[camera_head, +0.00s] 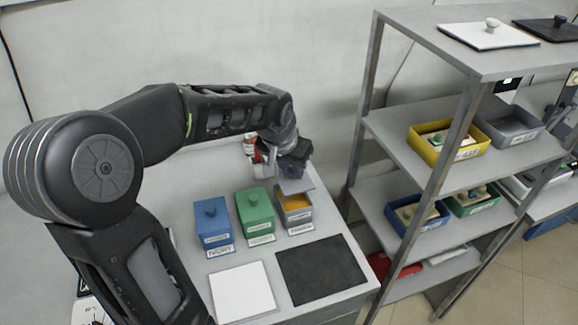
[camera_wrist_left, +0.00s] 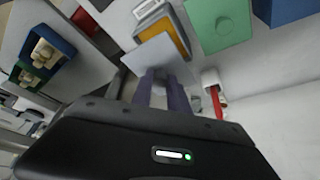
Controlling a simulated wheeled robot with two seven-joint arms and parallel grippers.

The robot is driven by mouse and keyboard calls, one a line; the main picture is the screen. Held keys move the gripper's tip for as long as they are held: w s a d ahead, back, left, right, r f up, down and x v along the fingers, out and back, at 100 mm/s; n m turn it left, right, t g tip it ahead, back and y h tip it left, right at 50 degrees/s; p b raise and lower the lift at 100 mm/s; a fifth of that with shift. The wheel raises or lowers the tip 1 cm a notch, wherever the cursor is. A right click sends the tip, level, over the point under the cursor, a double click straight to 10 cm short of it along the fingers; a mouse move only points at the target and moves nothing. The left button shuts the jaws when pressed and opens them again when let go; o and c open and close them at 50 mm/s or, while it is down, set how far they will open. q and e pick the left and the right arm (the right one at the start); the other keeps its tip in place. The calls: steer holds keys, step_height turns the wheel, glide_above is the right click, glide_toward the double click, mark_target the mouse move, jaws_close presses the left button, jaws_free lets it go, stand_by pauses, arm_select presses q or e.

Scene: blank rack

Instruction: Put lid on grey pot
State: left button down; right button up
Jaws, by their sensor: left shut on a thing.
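The grey pot (camera_head: 298,217) is a square grey box with an orange-yellow inside, at the right end of a row on the white table. In the left wrist view the pot (camera_wrist_left: 150,12) is at the top middle, partly hidden. My left gripper (camera_head: 291,168) is shut on a flat grey lid (camera_head: 298,186). The lid is over the back part of the pot, and part of the orange inside still shows. In the left wrist view the lid (camera_wrist_left: 152,54) is at my fingertips, tilted in the picture; I cannot tell whether it touches the pot. My right gripper is not in view.
A lidded green pot (camera_head: 255,214) and a lidded blue pot (camera_head: 212,225) stand left of the grey pot. A white mat (camera_head: 241,290) and a black mat (camera_head: 320,270) lie in front. A grey shelf rack (camera_head: 440,190) with coloured bins stands right. A red-and-white item (camera_head: 250,143) is behind.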

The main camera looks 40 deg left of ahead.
mark_target(292, 180)
arm_select(q)
steer(key=shift+s+d+r, duration=0.1)
steer(key=shift+s+d, duration=0.05)
steer(key=shift+f, duration=0.25)
steer(key=shift+f+b, duration=1.5)
steer(key=shift+f, duration=0.4)
steer(key=shift+f+b, duration=0.45)
steer(key=shift+f+b, duration=0.4)
steer(key=shift+b, duration=0.15)
stand_by(0.5)
steer(key=c, duration=1.2)
jaws_free()
steer(key=shift+o, duration=0.6)
